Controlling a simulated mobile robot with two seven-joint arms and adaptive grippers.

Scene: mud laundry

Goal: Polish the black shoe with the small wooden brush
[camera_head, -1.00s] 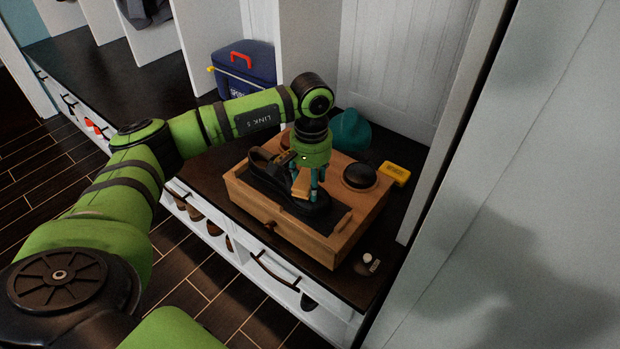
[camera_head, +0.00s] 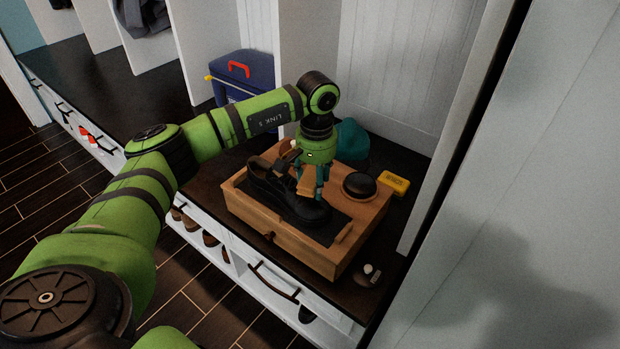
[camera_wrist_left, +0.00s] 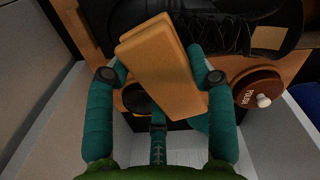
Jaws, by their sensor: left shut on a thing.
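The black lace-up shoe (camera_head: 286,198) lies on the dark mat on top of a wooden box. It also shows at the top of the left wrist view (camera_wrist_left: 262,28). My left gripper (camera_head: 314,192) is over the front part of the shoe, pointing down. Its teal fingers are shut on the small wooden brush (camera_head: 306,179), whose tan block shows between them in the left wrist view (camera_wrist_left: 165,62). The brush's underside is hidden, so I cannot tell whether it touches the shoe. My right gripper is not in view.
The wooden box (camera_head: 290,236) stands on a dark bench. A round black-topped item (camera_head: 359,184) sits on the box's right side. A yellow block (camera_head: 394,184), a teal cloth-like item (camera_head: 351,139) and a small white-knobbed item (camera_head: 370,272) are nearby. A blue cooler (camera_head: 240,78) stands behind.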

